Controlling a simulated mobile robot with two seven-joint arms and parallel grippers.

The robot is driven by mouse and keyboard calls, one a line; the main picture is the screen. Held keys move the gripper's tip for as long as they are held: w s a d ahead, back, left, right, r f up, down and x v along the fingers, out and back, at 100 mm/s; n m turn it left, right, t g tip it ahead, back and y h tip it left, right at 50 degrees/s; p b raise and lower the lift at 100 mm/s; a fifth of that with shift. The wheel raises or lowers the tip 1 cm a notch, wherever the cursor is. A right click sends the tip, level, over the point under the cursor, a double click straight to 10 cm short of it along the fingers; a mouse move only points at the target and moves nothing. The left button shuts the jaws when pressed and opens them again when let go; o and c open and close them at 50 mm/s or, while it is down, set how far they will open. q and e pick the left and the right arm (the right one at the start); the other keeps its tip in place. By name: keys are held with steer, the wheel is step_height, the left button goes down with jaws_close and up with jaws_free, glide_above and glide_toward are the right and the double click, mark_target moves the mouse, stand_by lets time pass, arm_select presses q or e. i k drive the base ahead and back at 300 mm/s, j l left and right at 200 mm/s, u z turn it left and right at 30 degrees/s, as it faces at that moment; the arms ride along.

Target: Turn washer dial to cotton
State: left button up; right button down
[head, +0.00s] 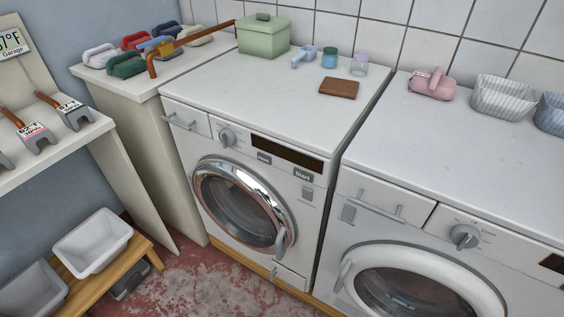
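Two front-loading machines stand side by side. The left machine (262,80) has a grey round dial (227,137) at the left of its panel, beside a dark display (287,152) and a button marked Start (303,174). The right machine (440,150) has a larger grey dial (465,236) on a white panel with small markings around it. I cannot read the programme names, so cotton is not legible on either dial. Which machine the task calls the washer is not clear from the picture. Neither gripper shows in the head view.
A green lidded box (264,37), small cups and a brown block (339,88) sit on the left machine. A pink container (432,83) and baskets (502,97) sit on the right one. Both dial fronts are unobstructed. A wooden bench (140,252) stands at lower left.

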mark_target(227, 136)
steer(key=k+j+u, duration=0.1)
steer(key=u, duration=0.3)
steer(key=j+u, duration=0.25)
steer(key=u, duration=0.2)
steer(key=j+u, duration=0.2)
steer(key=u, duration=0.2)
steer(key=k, duration=0.05)
